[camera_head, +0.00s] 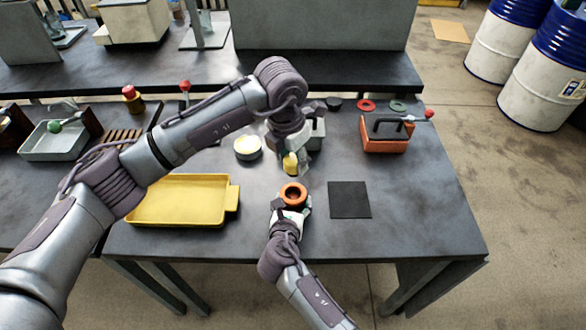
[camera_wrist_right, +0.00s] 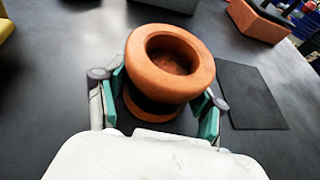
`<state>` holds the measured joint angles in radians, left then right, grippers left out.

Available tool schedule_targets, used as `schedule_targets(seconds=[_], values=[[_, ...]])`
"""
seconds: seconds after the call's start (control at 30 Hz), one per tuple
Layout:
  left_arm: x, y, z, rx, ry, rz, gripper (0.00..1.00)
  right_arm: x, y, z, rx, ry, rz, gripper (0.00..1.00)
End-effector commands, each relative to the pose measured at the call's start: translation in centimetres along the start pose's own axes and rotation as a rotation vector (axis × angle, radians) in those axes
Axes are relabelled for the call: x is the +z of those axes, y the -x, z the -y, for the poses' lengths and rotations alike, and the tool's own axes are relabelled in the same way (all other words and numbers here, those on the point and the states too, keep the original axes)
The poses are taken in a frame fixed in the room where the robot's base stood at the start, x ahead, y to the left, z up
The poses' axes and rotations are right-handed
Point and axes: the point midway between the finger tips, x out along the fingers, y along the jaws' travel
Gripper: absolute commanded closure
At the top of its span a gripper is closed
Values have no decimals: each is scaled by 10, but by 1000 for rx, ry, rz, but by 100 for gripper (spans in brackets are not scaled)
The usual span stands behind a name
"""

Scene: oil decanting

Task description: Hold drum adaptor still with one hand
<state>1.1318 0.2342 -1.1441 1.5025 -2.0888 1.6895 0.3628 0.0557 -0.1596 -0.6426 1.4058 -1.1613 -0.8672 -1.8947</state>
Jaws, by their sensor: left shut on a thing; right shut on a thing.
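The drum adaptor looks like an orange flanged ring (camera_head: 293,190) with a dark opening facing up, near the table's front. My right gripper (camera_head: 291,206) is shut around it from the front. In the right wrist view the adaptor (camera_wrist_right: 170,62) stands upright between the teal pads of my right gripper (camera_wrist_right: 163,105), one on each side of its body below the flange. My left gripper (camera_head: 296,158) is behind and above the adaptor, pointing down. It is shut on a small yellow piece (camera_head: 290,164), mostly hidden by the fingers and apart from the adaptor.
A black square mat (camera_head: 349,200) lies right of the adaptor. A yellow tray (camera_head: 178,222) is at the left and a round cream-topped tin (camera_head: 248,148) stands behind. An orange box (camera_head: 386,143) with a dark handle is at the back right. Blue-and-white drums (camera_head: 505,50) stand on the floor.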

Motion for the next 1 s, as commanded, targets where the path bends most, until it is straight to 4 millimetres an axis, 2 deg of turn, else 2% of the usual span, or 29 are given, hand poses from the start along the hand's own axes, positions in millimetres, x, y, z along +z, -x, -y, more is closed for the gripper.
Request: schedule_targets(seconds=[0.27, 0.3, 0.47, 0.83, 1.0], values=[[0, 4, 0, 0, 0, 0, 86, 0, 0, 0, -1, 1, -1, 86], [0, 3, 0, 0, 1, 0, 86, 0, 0, 0, -1, 1, -1, 28], [0, 3, 0, 0, 1, 0, 86, 0, 0, 0, -1, 1, 0, 2], [0, 3, 0, 0, 1, 0, 86, 0, 2, 0, 0, 0, -1, 2], [0, 3, 0, 0, 0, 0, 86, -1, 24, 0, 1, -2, -1, 2]])
